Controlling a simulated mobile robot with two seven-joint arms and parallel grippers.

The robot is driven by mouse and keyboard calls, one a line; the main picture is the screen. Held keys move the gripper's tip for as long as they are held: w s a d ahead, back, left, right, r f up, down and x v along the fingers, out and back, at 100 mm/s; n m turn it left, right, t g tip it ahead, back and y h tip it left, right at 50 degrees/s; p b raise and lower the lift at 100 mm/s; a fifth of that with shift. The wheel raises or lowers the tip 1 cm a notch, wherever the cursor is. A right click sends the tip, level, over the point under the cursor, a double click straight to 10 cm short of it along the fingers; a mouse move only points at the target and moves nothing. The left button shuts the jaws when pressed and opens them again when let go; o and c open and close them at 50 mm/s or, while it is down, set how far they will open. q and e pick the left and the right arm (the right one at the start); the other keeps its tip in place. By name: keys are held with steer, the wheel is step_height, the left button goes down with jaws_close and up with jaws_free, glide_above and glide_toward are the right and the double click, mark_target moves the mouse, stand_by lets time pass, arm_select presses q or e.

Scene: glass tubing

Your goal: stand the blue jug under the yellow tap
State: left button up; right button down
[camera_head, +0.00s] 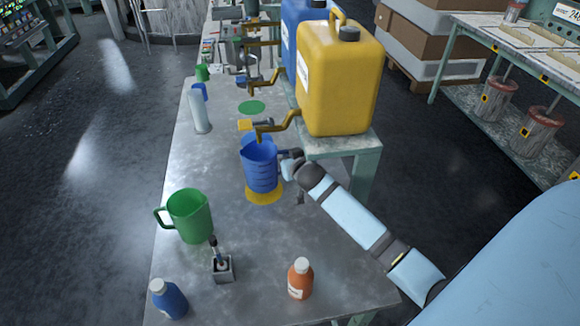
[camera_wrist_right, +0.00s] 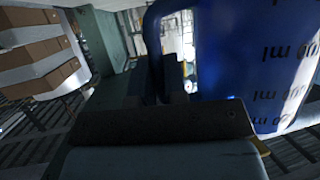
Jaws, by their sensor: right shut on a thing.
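The blue jug (camera_head: 260,170) is upright over the yellow disc (camera_head: 264,197) on the metal table; I cannot tell whether its base touches the disc. My right gripper (camera_head: 289,158) is at its right side, shut on the handle. In the right wrist view the jug (camera_wrist_right: 245,65) fills the right side, and its handle runs down between the fingers (camera_wrist_right: 170,85). The yellow tap (camera_head: 284,123) comes from the yellow canister (camera_head: 335,80), and its spout end overlaps the jug's rim in the head view. My left gripper is out of view.
A green jug (camera_head: 189,215), a blue bottle (camera_head: 168,300), an orange bottle (camera_head: 300,280) and a small metal holder (camera_head: 222,268) stand at the near end. A clear cylinder (camera_head: 200,112) stands left, and a green disc (camera_head: 251,107) lies farther back. The canister stand (camera_head: 345,145) is right of the jug.

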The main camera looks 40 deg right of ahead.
steer(key=shift+f, duration=1.75)
steer(key=c, duration=1.1)
jaws_free()
steer(key=shift+f, duration=0.1)
steer(key=shift+c, duration=0.2)
steer(key=shift+s+a+r, duration=0.15)
steer(key=shift+s+r, duration=0.05)
steer(key=shift+s, duration=0.15)
steer(key=v, duration=1.1)
steer(key=shift+s, duration=0.15)
